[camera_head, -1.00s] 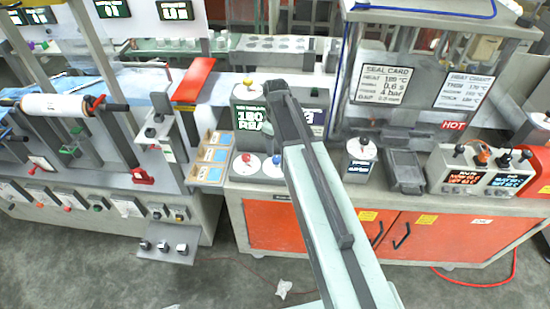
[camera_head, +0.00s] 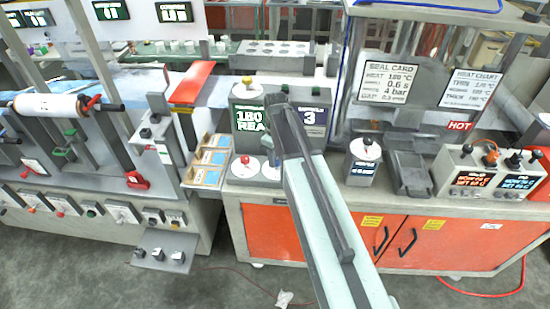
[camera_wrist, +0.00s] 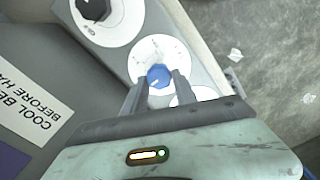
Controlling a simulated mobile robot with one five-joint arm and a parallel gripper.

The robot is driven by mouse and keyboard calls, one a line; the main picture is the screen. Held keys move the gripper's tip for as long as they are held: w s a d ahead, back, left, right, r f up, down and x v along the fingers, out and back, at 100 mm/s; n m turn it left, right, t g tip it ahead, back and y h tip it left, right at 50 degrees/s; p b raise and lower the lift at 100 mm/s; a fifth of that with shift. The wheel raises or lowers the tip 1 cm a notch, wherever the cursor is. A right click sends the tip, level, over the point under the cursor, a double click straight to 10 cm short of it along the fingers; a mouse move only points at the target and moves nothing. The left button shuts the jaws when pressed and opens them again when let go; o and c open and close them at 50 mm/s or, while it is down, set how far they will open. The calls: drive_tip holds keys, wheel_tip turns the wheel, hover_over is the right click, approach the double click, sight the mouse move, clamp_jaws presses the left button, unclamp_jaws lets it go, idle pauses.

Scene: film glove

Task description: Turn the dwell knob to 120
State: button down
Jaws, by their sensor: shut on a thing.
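In the wrist view a blue knob (camera_wrist: 158,74) with a pale pointer line sits on a round white dial (camera_wrist: 160,46). My gripper (camera_wrist: 160,80) has its two fingers closed on either side of this knob. In the head view my arm covers most of the blue knob and the fingertips. A display (camera_head: 250,122) behind it reads 180 with letters starting REA. I cannot read a dwell label on the blue knob or its dial.
A red knob (camera_head: 245,160) stands left of my arm. A black knob (camera_wrist: 92,8) shows in the wrist view. Another display (camera_head: 314,120) reads 3. A grey unit with a dial (camera_head: 364,160) stands to the right. A yellow-topped button (camera_head: 248,81) is above the displays.

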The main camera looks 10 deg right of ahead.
drive_tip(key=m, duration=0.5)
drive_tip(key=shift+w+d+m, duration=0.1)
drive_tip(key=shift+d+m, duration=0.05)
drive_tip(key=shift+m, duration=0.15)
drive_tip(key=m, duration=0.6)
drive_tip(key=shift+d, duration=0.1)
drive_tip(key=m, duration=0.6)
drive_tip(key=shift+m, duration=2.9)
drive_tip(key=c, duration=1)
unclamp_jaws()
drive_tip(key=shift+d, duration=0.1)
